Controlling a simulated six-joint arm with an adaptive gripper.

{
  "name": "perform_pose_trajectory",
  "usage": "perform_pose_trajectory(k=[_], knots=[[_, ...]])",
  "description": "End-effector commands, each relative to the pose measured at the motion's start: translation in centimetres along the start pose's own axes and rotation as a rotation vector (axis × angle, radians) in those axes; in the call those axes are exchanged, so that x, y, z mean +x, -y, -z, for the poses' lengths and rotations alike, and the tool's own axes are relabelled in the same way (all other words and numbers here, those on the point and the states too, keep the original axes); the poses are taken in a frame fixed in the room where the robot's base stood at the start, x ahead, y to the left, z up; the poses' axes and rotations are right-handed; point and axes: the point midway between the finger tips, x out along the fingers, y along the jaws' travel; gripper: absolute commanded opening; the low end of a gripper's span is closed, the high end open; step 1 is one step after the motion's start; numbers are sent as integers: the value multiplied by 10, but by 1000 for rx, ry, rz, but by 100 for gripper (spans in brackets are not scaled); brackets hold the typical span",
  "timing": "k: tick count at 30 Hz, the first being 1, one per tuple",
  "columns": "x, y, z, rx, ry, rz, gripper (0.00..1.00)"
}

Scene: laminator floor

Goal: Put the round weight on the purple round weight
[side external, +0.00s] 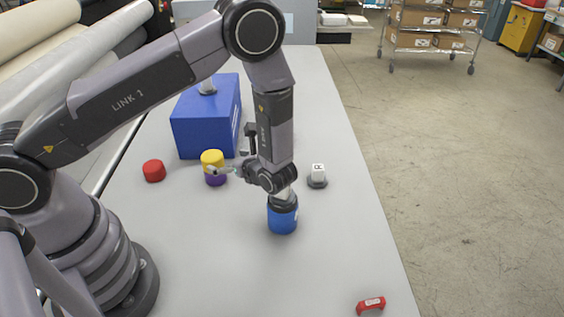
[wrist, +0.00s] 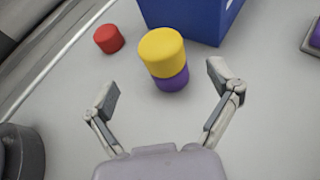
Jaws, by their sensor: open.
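A yellow round weight (side external: 212,157) sits on top of the purple round weight (side external: 216,179), left of my gripper. In the wrist view the yellow weight (wrist: 162,51) is stacked on the purple weight (wrist: 172,80), slightly off centre. A red round weight (side external: 154,170) stands apart on the table to the left; it also shows in the wrist view (wrist: 108,39). My gripper (side external: 234,154) is open and empty. In the wrist view its fingers (wrist: 165,86) are spread wide, with the stack ahead of and between them, not touching either finger.
A large blue box (side external: 205,125) stands behind the stack. A red handle-like piece (side external: 370,304) lies near the front right. The front middle table is clear.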

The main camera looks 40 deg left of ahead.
Motion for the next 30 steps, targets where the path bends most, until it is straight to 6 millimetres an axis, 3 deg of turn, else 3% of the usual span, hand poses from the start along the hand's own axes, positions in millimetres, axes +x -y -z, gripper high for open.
perform_pose_trajectory(k=[5,8,11,15,21,30], knots=[[-13,0,-10,-34,-16,-16,88],[-21,-3,-36,-125,-58,-61,88],[-34,-13,-81,-298,-145,-146,88],[-54,-41,-141,-567,-296,-275,88],[-84,-92,-206,-942,-541,-426,88],[-133,-172,-258,-1459,-967,-566,88]])
